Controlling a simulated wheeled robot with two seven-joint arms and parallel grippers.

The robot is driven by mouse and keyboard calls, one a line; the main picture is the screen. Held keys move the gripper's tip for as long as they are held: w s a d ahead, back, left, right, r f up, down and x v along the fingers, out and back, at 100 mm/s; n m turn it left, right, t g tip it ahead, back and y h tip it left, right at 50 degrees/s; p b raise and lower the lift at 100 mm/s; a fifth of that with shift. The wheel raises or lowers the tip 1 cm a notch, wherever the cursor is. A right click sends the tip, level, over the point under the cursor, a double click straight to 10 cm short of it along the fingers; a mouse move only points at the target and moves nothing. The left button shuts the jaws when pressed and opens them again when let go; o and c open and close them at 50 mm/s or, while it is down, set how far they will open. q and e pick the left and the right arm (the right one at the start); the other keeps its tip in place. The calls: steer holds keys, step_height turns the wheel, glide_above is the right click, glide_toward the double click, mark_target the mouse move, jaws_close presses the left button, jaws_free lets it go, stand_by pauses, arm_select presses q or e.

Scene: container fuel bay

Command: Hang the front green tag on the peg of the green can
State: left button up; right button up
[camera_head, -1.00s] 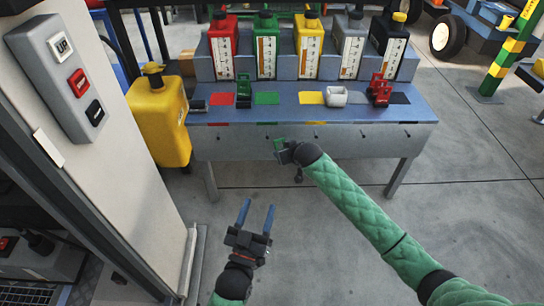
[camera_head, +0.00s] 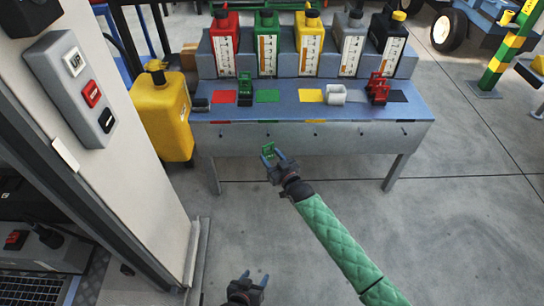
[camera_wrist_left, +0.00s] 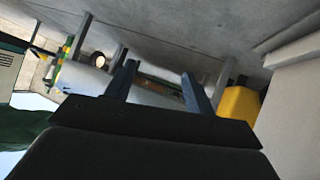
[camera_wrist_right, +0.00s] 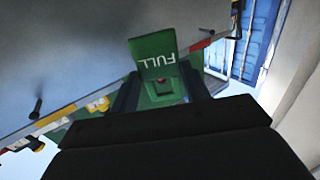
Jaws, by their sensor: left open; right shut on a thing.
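The green can (camera_head: 266,48) stands second from left in the back row of the table, and a small dark peg (camera_head: 268,134) sticks out of the table's front face below its green mark. My right gripper (camera_head: 272,157) is shut on a green tag (camera_head: 267,149), held just in front of and below that peg, apart from it as far as I can tell. In the right wrist view the tag (camera_wrist_right: 154,50) reads FULL, upside down, between the fingers. My left gripper (camera_head: 254,277) is open and empty, low over the floor; its spread fingers also show in the left wrist view (camera_wrist_left: 160,80).
A yellow can (camera_head: 162,115) stands left of the table. A pale cabinet (camera_head: 110,170) fills the left side. The floor before the table is clear.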

mark_target(273, 152)
steer(key=shift+w, duration=0.3)
steer(key=shift+w+b, duration=0.1)
steer(key=shift+b, duration=0.2)
steer(key=shift+w, duration=0.15)
arm_select(q)
steer(key=shift+w+r+t+h, duration=0.25)
steer(key=shift+w+r+t, duration=1.55)
steer(key=shift+r, duration=2.1)
steer(key=shift+w+r+t+h, duration=0.25)
steer(key=shift+w+r+t, duration=0.85)
steer(key=shift+w+r, duration=2.05)
arm_select(e)
steer(key=shift+w+f+b, duration=0.1)
steer(key=shift+w+b, duration=0.35)
steer(key=shift+w, duration=0.15)
steer(key=shift+w+b, duration=0.45)
steer(key=shift+w+f, duration=0.1)
steer(key=shift+w, duration=0.05)
steer(key=shift+w+b, duration=0.45)
arm_select(q)
step_height(273, 152, up, 23)
steer(key=s+t+h, duration=0.1)
steer(key=t, duration=0.7)
steer(key=shift+s+a+m+h, duration=0.15)
steer(key=shift+s+m+h, duration=0.15)
steer(key=shift+h, duration=0.1)
arm_select(e)
steer(key=shift+w, duration=0.15)
